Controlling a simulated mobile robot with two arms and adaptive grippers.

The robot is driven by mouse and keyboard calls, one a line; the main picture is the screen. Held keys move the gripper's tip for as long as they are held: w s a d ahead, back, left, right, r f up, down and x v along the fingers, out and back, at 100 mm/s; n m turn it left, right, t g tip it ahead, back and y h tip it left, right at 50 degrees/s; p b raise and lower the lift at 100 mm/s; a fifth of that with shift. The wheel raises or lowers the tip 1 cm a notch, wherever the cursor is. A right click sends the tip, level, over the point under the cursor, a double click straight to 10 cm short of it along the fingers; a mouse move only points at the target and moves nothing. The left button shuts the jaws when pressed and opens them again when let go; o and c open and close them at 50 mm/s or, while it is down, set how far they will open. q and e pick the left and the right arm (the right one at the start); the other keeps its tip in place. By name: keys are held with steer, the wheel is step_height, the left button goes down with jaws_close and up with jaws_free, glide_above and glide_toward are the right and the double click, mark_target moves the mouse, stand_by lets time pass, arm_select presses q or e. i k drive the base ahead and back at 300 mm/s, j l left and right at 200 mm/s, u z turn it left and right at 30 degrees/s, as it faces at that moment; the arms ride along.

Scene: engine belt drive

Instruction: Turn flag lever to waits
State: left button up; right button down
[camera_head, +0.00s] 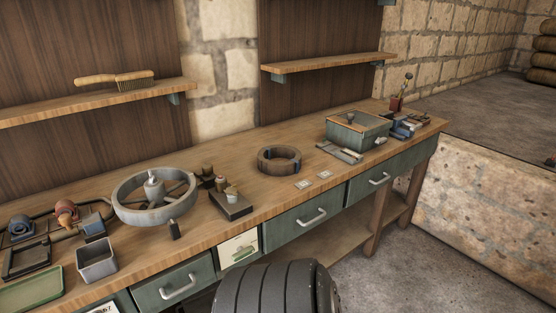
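A small upright lever (404,88) with a dark knob and a reddish base stands at the far right end of the workbench. It leans a little to the right. It may be the flag lever, but it is too small for me to read any flag or marking. Neither of my grippers shows in this view.
The long wooden workbench (240,216) holds a spoked grey wheel (128,207), a brown ring (264,164), a green box (340,136), a grey open bin (97,268) and a green tray (30,294). Shelves hang above.

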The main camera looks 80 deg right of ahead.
mark_target(242, 253)
steer(key=z, duration=2.2)
